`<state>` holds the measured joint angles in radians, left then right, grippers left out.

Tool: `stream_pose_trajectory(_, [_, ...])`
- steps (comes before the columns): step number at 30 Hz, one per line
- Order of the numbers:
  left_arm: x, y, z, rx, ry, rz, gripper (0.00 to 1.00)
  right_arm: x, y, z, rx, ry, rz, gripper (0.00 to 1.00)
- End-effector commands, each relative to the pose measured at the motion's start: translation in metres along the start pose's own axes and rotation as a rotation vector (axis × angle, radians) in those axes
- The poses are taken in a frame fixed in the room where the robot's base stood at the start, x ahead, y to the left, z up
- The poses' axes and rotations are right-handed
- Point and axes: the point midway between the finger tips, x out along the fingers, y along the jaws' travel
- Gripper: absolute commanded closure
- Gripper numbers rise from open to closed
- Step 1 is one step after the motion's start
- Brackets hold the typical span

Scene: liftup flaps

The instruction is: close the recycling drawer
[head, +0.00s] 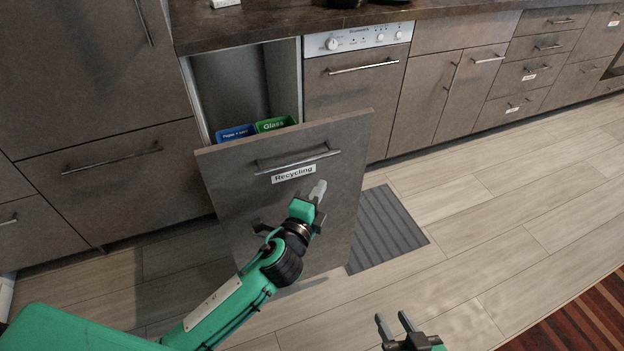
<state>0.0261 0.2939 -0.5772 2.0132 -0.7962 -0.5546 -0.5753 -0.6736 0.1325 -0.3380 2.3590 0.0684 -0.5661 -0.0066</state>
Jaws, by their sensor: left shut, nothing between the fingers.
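The recycling drawer (345,145) is pulled out from the cabinet row, its grey-brown front standing away from the open cavity behind it. Its front carries a bar handle (297,159) and a "Recycling" label (293,175). A blue bin (236,132) and a green "Glass" bin (275,124) show inside behind the front. My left gripper (318,190) is shut and empty in front of the drawer front, just below the label; I cannot tell whether it touches the panel. My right gripper (392,322) is at the bottom of the view, its fingers apart and empty, away from the drawer.
A dishwasher (350,105) stands right of the cavity, under the dark countertop (260,25). Closed cabinets and drawers line both sides. A grey striped mat (388,230) lies on the wood floor right of the drawer. A red striped rug (580,320) is at bottom right.

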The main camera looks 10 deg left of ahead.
Motion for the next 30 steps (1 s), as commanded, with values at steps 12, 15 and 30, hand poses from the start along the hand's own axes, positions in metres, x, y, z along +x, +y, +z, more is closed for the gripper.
stream_pose_trajectory(12, [0.029, 0.000, 0.028, 0.000, -0.001, 0.001, 1.00, 0.002, -0.005, -0.004, 0.007, 0.062, -0.014, 0.64])
stream_pose_trajectory(15, [0.029, 0.000, 0.029, 0.000, 0.000, 0.001, 1.00, 0.002, -0.006, -0.004, 0.007, 0.063, -0.014, 0.64])
stream_pose_trajectory(30, [0.039, -0.001, 0.038, 0.000, -0.001, 0.000, 1.00, 0.001, -0.005, 0.000, 0.004, 0.028, -0.012, 0.64])
